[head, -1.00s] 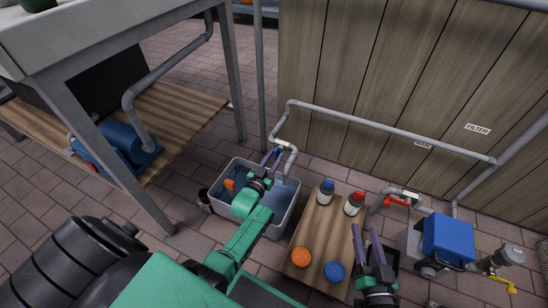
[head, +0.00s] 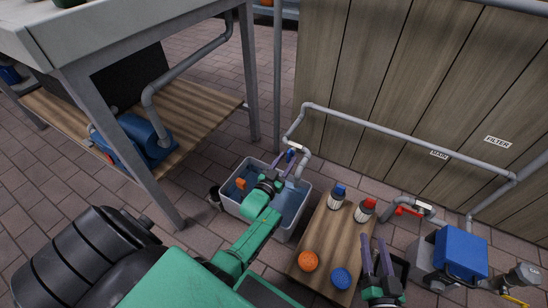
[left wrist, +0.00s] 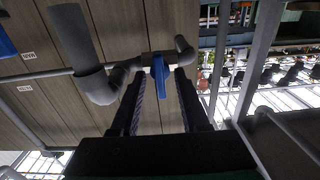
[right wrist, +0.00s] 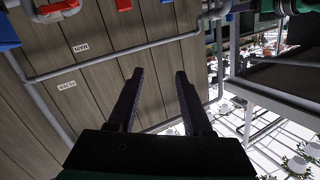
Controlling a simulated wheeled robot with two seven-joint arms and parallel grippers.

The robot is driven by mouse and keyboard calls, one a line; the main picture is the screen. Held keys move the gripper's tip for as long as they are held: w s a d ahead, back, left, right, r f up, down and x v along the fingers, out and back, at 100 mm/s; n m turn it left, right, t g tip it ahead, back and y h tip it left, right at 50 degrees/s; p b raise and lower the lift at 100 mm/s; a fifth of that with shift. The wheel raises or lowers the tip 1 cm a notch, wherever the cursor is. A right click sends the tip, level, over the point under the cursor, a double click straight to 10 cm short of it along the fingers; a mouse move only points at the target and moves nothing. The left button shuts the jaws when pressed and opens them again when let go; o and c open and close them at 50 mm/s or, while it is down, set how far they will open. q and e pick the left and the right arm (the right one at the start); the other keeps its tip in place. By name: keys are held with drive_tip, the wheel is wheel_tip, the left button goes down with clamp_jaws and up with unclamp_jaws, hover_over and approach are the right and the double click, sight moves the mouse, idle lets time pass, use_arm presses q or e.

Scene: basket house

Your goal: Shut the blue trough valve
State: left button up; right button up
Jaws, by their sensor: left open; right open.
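The blue trough valve is a blue lever handle (head: 291,154) on the grey outlet pipe above the grey trough (head: 232,205). My left gripper (head: 291,160) is open at the valve. In the left wrist view the blue handle (left wrist: 157,76) lies between the two open fingers (left wrist: 159,84), pointing back towards the palm. A gap shows on each side of the handle, and I cannot see contact. My right gripper (head: 375,247) is open and empty beside the wooden bench, and it shows empty in the right wrist view too (right wrist: 159,76).
The wooden bench (head: 325,240) holds two bottles, an orange ball (head: 308,261) and a blue ball (head: 340,278). A red-handled valve (head: 408,211) and a blue-lidded box (head: 453,252) stand at the right. The plank wall (head: 400,90) rises behind; a table leg (head: 130,150) stands left.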

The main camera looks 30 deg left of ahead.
use_arm(q)
drive_tip(key=shift+s+r+p, duration=0.1)
drive_tip(key=shift+s+p, duration=0.45)
drive_tip(key=shift+s, duration=0.6)
drive_tip(key=shift+s+d+r+p, duration=0.1)
drive_tip(key=shift+s+p, duration=0.45)
drive_tip(key=shift+s, duration=0.25)
use_arm(e)
drive_tip(key=s+f+g, duration=0.3)
drive_tip(key=s+f, duration=0.3)
drive_tip(key=s, duration=0.1)
use_arm(q)
drive_tip(key=p, duration=0.3)
approach(288, 158)
drive_tip(key=s, duration=0.5)
drive_tip(key=shift+s, duration=0.15)
use_arm(e)
drive_tip(key=r, duration=0.4)
drive_tip(key=shift+w+a+g, duration=0.1)
drive_tip(key=shift+w+g, duration=0.15)
drive_tip(key=shift+g, duration=0.15)
